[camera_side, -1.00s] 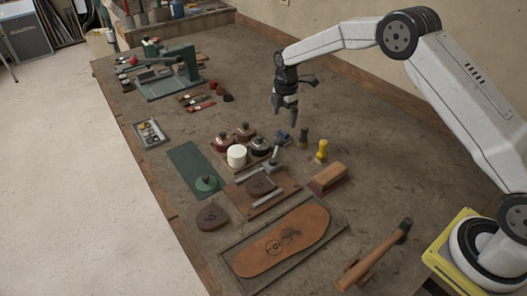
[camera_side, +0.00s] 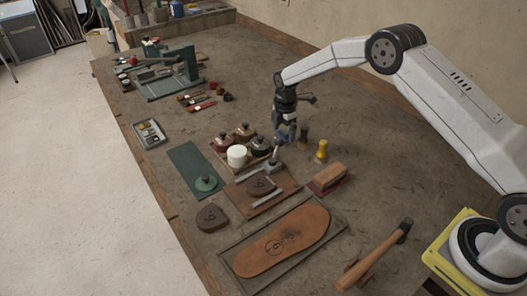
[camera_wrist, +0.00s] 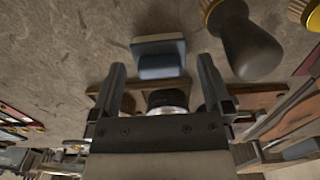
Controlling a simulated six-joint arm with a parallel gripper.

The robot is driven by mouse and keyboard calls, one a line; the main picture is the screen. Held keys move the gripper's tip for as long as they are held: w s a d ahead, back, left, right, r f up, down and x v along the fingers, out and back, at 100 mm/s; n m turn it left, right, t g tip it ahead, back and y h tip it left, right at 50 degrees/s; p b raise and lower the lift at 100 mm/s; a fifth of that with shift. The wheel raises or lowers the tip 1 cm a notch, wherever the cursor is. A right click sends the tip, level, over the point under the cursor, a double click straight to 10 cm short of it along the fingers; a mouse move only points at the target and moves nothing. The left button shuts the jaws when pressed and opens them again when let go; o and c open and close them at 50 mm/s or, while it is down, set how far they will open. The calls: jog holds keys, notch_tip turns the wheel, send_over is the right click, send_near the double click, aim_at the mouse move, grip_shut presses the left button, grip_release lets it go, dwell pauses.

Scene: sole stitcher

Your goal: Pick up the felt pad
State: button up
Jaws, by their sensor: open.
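A small blue block with a paler grey-blue layer, which looks like the felt pad (camera_wrist: 160,58), lies on the bench in the wrist view, just beyond my fingertips and roughly centred between them. My gripper (camera_wrist: 161,72) is open and empty, its two dark fingers apart on either side. In the side view my gripper (camera_side: 285,138) hangs low over the bench behind the rack of jars and largely hides the blue block. I cannot tell from these views how high the fingertips are above it.
Jars (camera_side: 237,155) stand to the left.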

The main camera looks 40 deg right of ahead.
jog(key=shift+f, duration=0.9)
jog(key=c, duration=1.1)
jog(key=shift+r, duration=0.15)
jog(key=shift+r, duration=0.85)
jog(key=s+r, duration=1.1)
jog(key=s, duration=0.3)
jog(key=shift+a, duration=0.2)
